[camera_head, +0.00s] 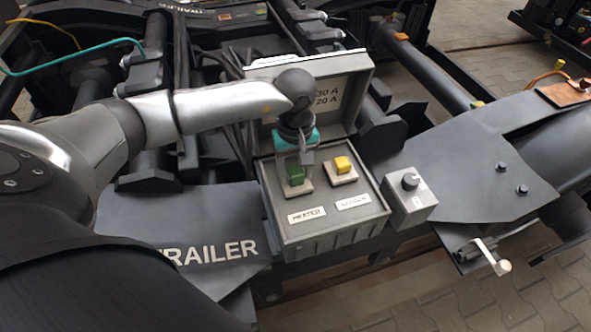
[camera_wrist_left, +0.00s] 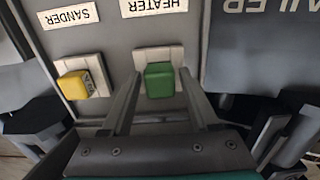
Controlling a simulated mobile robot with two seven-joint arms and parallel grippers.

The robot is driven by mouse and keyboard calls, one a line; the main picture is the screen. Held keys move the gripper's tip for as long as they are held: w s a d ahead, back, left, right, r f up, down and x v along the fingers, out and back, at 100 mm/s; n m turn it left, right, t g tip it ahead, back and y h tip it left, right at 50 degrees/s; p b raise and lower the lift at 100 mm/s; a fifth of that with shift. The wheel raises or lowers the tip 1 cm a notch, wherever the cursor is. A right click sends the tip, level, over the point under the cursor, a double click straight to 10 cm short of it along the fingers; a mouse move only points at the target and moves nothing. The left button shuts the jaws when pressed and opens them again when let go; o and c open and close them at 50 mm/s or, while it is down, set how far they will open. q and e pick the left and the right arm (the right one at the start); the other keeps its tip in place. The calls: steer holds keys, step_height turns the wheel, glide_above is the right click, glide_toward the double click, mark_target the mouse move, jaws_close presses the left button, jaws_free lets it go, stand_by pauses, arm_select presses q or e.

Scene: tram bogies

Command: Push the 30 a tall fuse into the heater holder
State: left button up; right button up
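A green fuse (camera_head: 295,175) sits in the pale holder above the HEATER label (camera_head: 306,215) in an open grey box. It also shows in the left wrist view (camera_wrist_left: 160,80). Its rating cannot be read, and I cannot tell how deep it sits. My left gripper (camera_head: 302,167) points down over it. In the left wrist view its two fingers (camera_wrist_left: 159,88) are apart, one on each side of the green fuse, with a visible gap on both sides. My right gripper is not in view.
A yellow fuse (camera_head: 342,164) sits in the holder marked SANDER, right of the green one in the head view. The raised lid (camera_head: 355,85) behind reads 30 A and 20 A, partly covered by my arm. A grey knob box (camera_head: 409,198) adjoins the right side.

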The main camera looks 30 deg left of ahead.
arm_select(q)
steer(key=shift+o, duration=1.1)
step_height(320, 180, up, 15)
steer(key=p, duration=0.5)
steer(key=shift+r+p, duration=0.15)
steer(key=shift+p, duration=0.15)
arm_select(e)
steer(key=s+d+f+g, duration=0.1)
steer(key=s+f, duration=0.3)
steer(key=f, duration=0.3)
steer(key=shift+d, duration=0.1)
